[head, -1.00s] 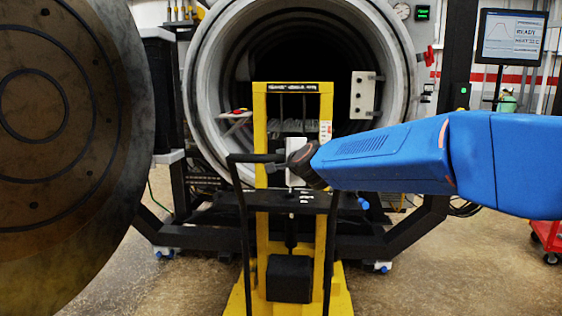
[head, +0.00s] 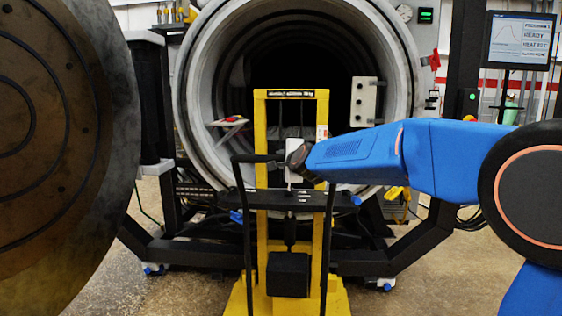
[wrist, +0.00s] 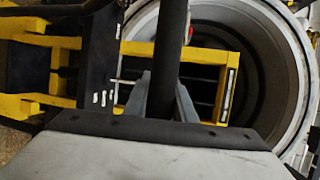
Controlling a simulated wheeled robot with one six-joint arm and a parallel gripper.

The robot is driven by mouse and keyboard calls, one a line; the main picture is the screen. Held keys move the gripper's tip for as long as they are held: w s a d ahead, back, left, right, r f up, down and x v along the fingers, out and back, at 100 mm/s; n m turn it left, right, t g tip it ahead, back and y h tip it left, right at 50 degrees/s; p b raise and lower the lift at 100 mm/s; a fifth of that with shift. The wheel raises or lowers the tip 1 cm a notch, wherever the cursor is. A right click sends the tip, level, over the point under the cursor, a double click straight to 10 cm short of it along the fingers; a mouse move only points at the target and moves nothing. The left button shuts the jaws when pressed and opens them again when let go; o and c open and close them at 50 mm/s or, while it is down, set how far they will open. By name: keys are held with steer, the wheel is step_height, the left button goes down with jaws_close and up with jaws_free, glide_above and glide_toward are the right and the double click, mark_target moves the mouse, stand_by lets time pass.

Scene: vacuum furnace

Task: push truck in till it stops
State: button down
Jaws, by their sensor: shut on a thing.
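The yellow lift truck (head: 264,240) stands upright in front of the open round furnace chamber (head: 305,75). Its black push handle (head: 240,200) faces me. My gripper (head: 284,163) is shut on the handle's bar near the top of the truck, where my arm hides part of it. In the wrist view the dark handle bar (wrist: 167,60) runs between the two grey fingers of my gripper (wrist: 163,98). The yellow mast frame (wrist: 210,54) and the chamber's grey rim (wrist: 290,60) show beyond it. The truck's forks are hidden behind the mast.
The big round furnace door (head: 60,150) hangs open at the left, beside the truck. The black furnace stand (head: 395,262) spreads low on both sides. A monitor (head: 520,40) stands at the right. Bare floor shows at the front.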

steer(key=shift+d+r, duration=0.1)
steer(key=c, duration=1.5)
jaws_free()
steer(key=shift+s, duration=0.1)
steer(key=v, duration=1.7)
steer(key=shift+s+r, duration=0.1)
steer(key=shift+s, duration=0.05)
steer(key=shift+d, duration=0.1)
